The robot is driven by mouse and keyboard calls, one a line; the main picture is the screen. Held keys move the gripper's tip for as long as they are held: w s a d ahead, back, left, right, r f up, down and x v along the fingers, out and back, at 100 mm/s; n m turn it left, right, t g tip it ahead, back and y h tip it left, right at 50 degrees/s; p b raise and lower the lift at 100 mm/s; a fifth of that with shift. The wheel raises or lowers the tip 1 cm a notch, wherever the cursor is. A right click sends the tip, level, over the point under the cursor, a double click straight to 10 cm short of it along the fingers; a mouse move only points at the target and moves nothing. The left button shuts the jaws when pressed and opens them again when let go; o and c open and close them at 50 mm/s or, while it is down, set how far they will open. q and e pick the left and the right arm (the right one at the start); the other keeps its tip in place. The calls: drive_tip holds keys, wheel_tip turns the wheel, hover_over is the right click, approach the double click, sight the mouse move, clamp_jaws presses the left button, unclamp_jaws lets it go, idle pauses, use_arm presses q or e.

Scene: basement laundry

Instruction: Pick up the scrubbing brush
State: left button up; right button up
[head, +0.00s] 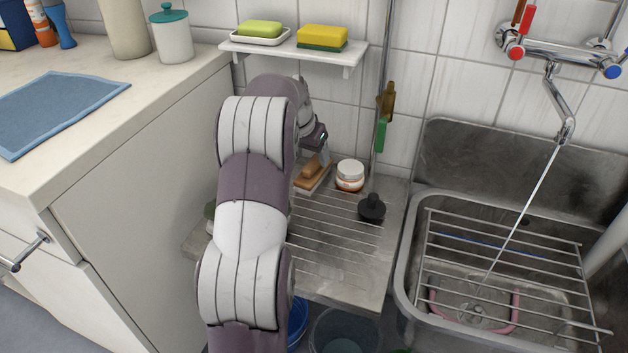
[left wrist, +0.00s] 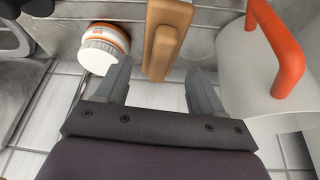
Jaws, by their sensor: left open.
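A wooden block-shaped thing with a raised lighter part, which I take as the scrubbing brush (head: 312,169), lies on the metal drainboard (head: 335,262) against the tiled wall. Its bristles cannot be made out. In the left wrist view the brush (left wrist: 163,40) is just beyond my left gripper (left wrist: 160,70), roughly in line with the gap between the fingers. The fingers are apart with nothing between them. In the head view the left arm hides most of its own gripper, whose dark end (head: 316,136) is above and close to the brush. My right gripper is not seen.
A white jar with an orange band (head: 350,175) stands right of the brush, with a black plunger-like thing (head: 371,208) nearer. In the left wrist view a white container with an orange handle (left wrist: 275,60) is close at right. A shelf (head: 294,48) overhangs; the sink (head: 408,270) is right.

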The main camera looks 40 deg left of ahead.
sight(312, 162)
use_arm(q)
drive_tip(key=b+x, duration=0.3)
drive_tip(key=x, duration=0.3)
drive_tip(key=c, duration=0.9)
drive_tip(key=shift+o, duration=0.2)
drive_tip(key=shift+r, duration=0.1)
drive_tip(key=shift+s+r, duration=0.1)
drive_tip(key=r+p, duration=0.2)
drive_tip(key=r, duration=0.1)
drive_tip(key=r+p, duration=0.2)
drive_tip(key=r, duration=0.2)
drive_tip(key=r+p, duration=0.2)
drive_tip(key=r, duration=0.2)
drive_tip(key=shift+s+r, duration=0.1)
drive_tip(key=shift+s, duration=0.2)
drive_tip(key=s+d, duration=0.3)
drive_tip(key=s, duration=0.6)
drive_tip(key=s+d+p, duration=0.1)
drive_tip(key=s+d, duration=0.2)
drive_tip(key=s, duration=0.6)
drive_tip(key=shift+s, duration=0.15)
